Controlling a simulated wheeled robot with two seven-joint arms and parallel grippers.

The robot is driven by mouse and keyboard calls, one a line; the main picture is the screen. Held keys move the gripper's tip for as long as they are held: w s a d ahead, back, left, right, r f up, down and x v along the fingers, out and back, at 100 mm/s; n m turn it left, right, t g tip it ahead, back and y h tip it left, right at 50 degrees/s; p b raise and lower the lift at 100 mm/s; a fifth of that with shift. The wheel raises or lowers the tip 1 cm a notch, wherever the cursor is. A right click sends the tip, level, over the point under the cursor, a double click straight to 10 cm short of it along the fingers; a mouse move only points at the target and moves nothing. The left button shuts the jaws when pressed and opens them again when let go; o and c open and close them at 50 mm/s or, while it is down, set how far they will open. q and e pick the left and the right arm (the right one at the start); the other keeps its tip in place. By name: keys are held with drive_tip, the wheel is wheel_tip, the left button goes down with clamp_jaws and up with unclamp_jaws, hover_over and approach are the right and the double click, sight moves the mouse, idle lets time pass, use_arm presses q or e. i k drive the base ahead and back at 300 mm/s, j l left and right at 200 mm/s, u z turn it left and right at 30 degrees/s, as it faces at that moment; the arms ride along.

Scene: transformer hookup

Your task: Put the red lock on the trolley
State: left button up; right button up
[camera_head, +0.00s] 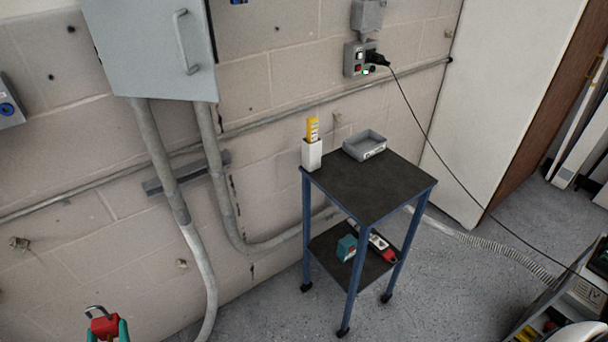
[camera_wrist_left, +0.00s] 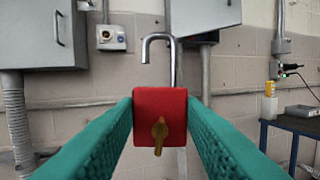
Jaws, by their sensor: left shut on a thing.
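The red lock (camera_wrist_left: 160,112) is a red padlock body with a grey shackle standing open above it and a brass key in its front. My left gripper (camera_wrist_left: 159,125) is shut on it, with teal fingers on both sides of the body. In the head view the lock (camera_head: 103,326) and my left gripper (camera_head: 107,332) show at the bottom left, well away from the trolley. The trolley (camera_head: 350,190) has a dark top, blue legs and a lower shelf, and stands by the wall. My right gripper is not in view.
On the trolley top are a white holder (camera_head: 312,155) with a yellow item and a grey tray (camera_head: 365,145). The front of the top is clear. The lower shelf holds a teal item (camera_head: 347,247) and a red-and-grey tool (camera_head: 381,247).

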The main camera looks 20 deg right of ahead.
sight(360, 200)
drive_tip(key=i+j+z, duration=0.2)
drive_tip(key=i+j, duration=0.2)
drive_tip(key=i+j+z, duration=0.2)
drive_tip(key=i+j, duration=0.15)
drive_tip(key=j, duration=0.3)
drive_tip(key=z, duration=2.1)
